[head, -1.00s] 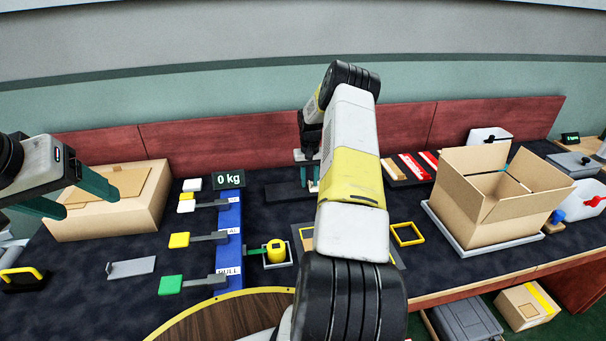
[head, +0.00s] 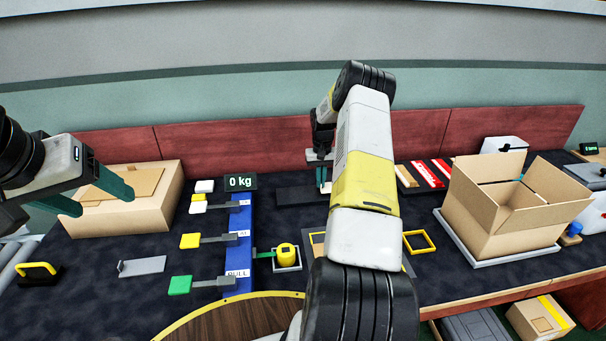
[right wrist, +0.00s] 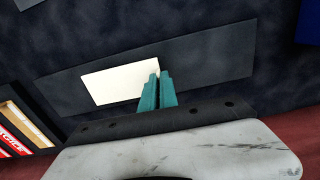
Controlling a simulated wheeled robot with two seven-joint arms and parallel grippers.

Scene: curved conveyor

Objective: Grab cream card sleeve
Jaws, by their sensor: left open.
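The cream card sleeve (right wrist: 115,82) shows in the right wrist view as a pale flat piece over a dark grey pad (right wrist: 215,65). My right gripper (right wrist: 157,82) has its teal fingers close together at the sleeve's right edge and appears shut on it. The fingers hide the sleeve's lower right corner. In the head view my right gripper (head: 323,178) is at the back of the table, partly hidden by my right arm, and the sleeve is barely visible there. My left gripper (head: 98,194) is open and empty, in front of the closed cardboard box at the left.
The closed cardboard box (head: 150,215) stands at the left. A blue strip with levers (head: 238,250) and a 0 kg display (head: 240,182) lie mid-table. Red-and-white items (head: 430,173) and an open cardboard box (head: 490,225) are to the right. A red panel (head: 225,150) stands behind.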

